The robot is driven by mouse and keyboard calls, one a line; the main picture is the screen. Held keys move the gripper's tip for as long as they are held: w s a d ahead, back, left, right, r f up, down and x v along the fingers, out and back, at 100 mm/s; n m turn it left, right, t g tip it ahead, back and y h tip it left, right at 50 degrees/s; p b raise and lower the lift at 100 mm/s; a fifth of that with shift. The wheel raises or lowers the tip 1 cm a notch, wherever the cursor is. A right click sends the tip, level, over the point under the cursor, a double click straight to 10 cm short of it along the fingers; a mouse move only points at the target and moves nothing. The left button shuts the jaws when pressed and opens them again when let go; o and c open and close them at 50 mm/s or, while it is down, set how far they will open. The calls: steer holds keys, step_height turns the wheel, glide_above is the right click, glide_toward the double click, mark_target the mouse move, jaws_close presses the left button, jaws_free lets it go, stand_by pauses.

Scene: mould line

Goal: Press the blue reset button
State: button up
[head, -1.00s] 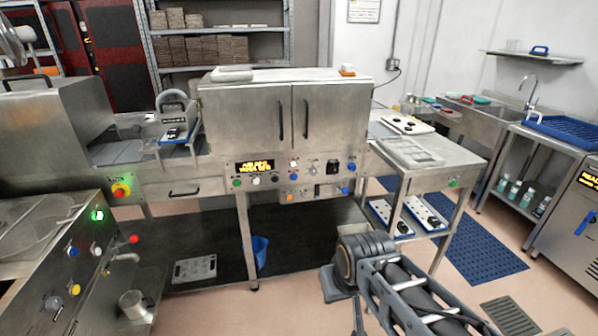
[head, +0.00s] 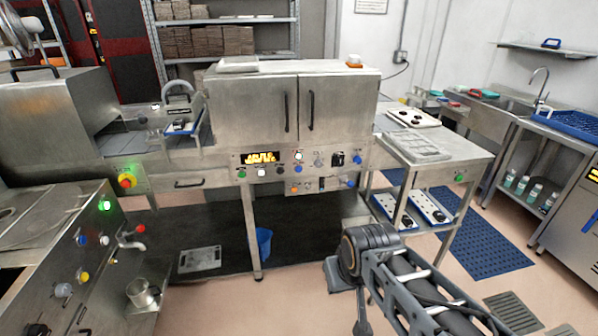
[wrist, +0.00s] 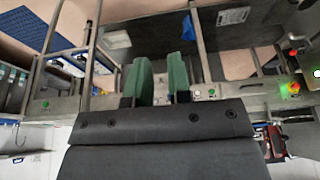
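Blue buttons sit at the right end of the steel cabinet's control panel: an upper blue button (head: 357,159) and a lower blue button (head: 351,183). Another blue button (head: 81,240) is on the left machine's front. I cannot read which is labelled reset. In the head view my arm reaches in from the lower right, short of the cabinet, and its gripper cannot be made out. In the wrist view, which looks upside down, my gripper (wrist: 161,84) has two green fingers with a gap between them, empty. The fingers hide part of the panel behind them.
The steel cabinet (head: 250,105) has two closed doors and a lit display (head: 262,158). A side table (head: 450,160) stands to its right, with a blue floor mat (head: 490,255) beyond.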

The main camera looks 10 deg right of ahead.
jaws_close()
stand_by(1.3)
